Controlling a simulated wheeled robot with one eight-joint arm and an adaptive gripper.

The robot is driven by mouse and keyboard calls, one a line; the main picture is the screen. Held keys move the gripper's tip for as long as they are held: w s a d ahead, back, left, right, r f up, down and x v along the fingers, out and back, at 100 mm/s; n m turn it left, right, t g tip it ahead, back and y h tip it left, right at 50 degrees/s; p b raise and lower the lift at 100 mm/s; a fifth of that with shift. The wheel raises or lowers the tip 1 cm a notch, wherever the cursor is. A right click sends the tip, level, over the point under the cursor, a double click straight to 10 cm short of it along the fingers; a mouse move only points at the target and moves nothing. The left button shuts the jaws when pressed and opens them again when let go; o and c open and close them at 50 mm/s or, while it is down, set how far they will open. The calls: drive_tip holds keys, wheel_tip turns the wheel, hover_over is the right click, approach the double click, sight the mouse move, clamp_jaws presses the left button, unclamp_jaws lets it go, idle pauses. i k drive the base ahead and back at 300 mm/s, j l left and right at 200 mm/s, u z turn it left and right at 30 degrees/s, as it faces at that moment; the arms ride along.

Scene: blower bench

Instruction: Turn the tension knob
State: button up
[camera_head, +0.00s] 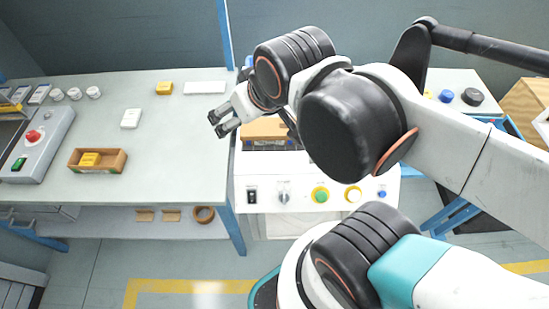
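A white machine (305,222) stands at the centre. No label is readable, so I cannot tell which control is the tension knob. My gripper (219,123) is above the right edge of the left bench, up and left of the panel. Its two dark fingertips are apart with nothing between them. My arm hides much of the machine's top.
The left bench (190,170) carries a wooden box (97,168) with a yellow block, white and yellow packs, several white cups and a grey control box (40,146) with a red button. A right-hand table holds round blue and black parts (472,96). Floor shows in front.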

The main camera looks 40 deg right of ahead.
sight(284, 197)
drive_tip(key=k+j+z, duration=0.1)
drive_tip(key=k+z, duration=0.15)
drive_tip(key=k, duration=0.25)
drive_tip(key=k+z, duration=0.3)
drive_tip(key=k, duration=0.2)
